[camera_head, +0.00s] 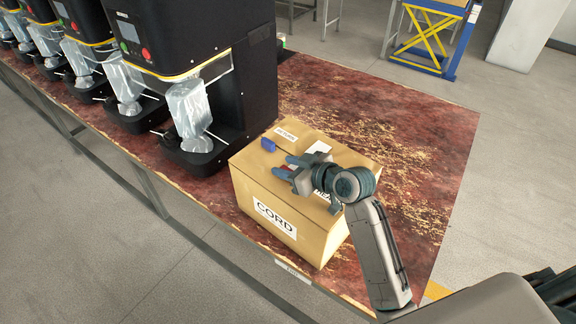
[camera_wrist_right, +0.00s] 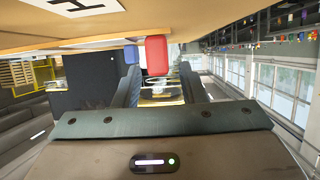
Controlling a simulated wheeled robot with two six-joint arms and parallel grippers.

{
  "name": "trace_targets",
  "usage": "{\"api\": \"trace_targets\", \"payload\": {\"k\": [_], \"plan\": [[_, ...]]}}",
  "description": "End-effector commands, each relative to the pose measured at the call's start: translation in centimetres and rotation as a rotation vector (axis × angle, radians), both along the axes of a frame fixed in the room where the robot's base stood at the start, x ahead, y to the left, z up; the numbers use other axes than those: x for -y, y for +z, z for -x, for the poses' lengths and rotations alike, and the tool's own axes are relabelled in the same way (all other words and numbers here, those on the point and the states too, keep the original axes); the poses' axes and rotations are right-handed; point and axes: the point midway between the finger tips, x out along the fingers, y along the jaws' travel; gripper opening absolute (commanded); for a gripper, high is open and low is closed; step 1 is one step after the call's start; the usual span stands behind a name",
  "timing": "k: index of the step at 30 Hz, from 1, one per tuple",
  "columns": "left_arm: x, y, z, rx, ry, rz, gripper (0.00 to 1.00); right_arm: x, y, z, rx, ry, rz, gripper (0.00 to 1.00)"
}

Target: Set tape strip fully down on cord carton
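The cord carton (camera_head: 309,242), a tan box with a CORD label on its front, stands closed on the table. A red block (camera_wrist_right: 156,55) shows nearer there, between and beyond the fingers, apart from both. I cannot make out a clear tape strip. My right gripper (camera_head: 287,167) is over the carton top, fingers apart, pointing left. My left gripper is out of view.
A row of black machines (camera_head: 188,40) with silvery wrapped parts stands left of the carton. The worn red-brown table (camera_head: 420,150) is clear behind and right of the carton. A yellow and blue lift frame (camera_head: 431,40) stands on the floor beyond.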

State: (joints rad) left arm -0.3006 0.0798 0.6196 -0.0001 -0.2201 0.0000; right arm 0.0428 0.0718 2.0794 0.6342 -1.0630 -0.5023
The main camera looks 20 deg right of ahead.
Motion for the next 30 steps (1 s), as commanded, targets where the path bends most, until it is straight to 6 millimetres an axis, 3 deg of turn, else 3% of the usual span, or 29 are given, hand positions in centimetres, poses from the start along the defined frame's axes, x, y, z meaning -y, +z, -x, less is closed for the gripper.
{"api": "trace_targets", "payload": {"k": [4, 9, 19, 30], "plan": [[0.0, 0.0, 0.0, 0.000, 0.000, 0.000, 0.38, 0.0, -0.3, 0.1, -0.008, 0.000, -0.002, 0.38], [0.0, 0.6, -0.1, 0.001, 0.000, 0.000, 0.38, 0.2, 1.1, 0.3, -0.006, 0.000, 0.001, 0.38], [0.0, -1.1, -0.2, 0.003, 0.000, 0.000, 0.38, 3.2, 3.2, 5.1, -0.004, 0.003, 0.007, 0.38], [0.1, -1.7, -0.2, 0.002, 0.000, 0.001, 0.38, 5.4, 5.0, 8.4, -0.003, 0.000, 0.005, 0.38]]}}
